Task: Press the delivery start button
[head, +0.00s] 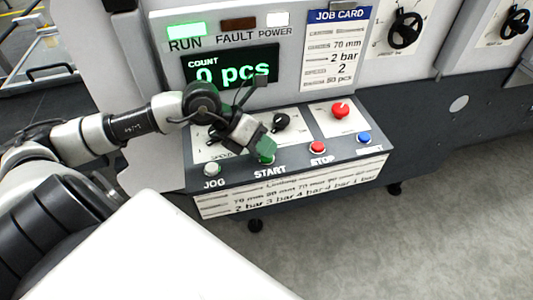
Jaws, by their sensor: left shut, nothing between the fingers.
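The green START button (266,160) sits on the sloped control panel (300,165), just above its START label. My left gripper (264,150) is shut and empty, and its tip is right over the button, hiding most of it. I cannot tell whether the tip touches the button. The RUN lamp (186,30) is lit green, and the count display (232,68) reads 0 pcs, partly behind my arm. My right gripper is not in view.
The white JOG button (212,169) is left of START; the red STOP button (318,147) and a blue button (364,138) are right. A red knob (340,109) and black knob (281,121) stand behind. Open floor (400,240) lies at the front right.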

